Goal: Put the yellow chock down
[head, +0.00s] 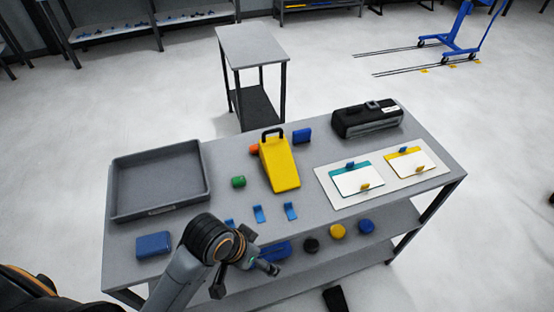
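The yellow chock (280,165) is a wedge with a black handle at its far end. It rests on the grey table top (225,160), near the middle, and no gripper touches it. My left gripper (244,278) is low at the table's front edge, well nearer to me than the chock. I see no object held in it, but its fingers are foreshortened and I cannot tell how far apart they are. My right gripper is not clearly in view.
A grey tray (160,211) stands left. A red-orange piece (254,149), green piece (238,182) and blue block (303,136) surround the chock. Small blue clips (259,214) lie in front. A white board (323,176) and black case (367,120) are right.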

